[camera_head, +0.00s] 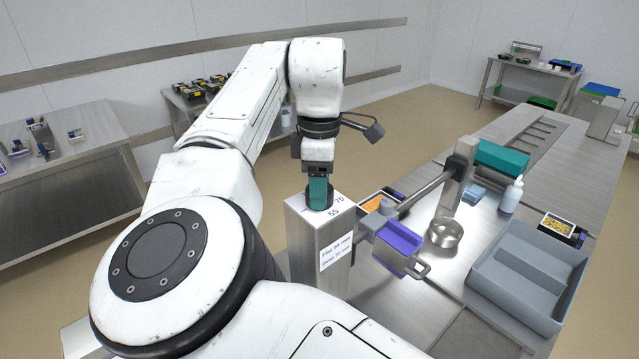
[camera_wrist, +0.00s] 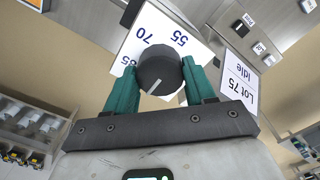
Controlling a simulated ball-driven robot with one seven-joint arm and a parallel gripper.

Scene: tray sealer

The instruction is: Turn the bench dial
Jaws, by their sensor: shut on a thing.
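The bench dial is a black round knob (camera_wrist: 158,70) with a white pointer line, on top of a steel post (camera_head: 311,229). In the wrist view the pointer line is at the lower side of the knob, towards my gripper's palm. A white scale plate (camera_wrist: 150,36) around the knob shows 70, 55 and a partly hidden number. My gripper (camera_wrist: 160,68) has one green finger on each side of the knob and is shut on it. In the head view the gripper (camera_head: 319,195) points down onto the post top and mostly hides the knob.
A label (camera_head: 337,251) is on the post's front. Right of it stand a purple-topped part (camera_head: 399,238), a round metal bowl (camera_head: 445,232), a white bottle (camera_head: 511,196) and a grey divided bin (camera_head: 528,272). Side tables (camera_head: 65,150) stand by the left wall.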

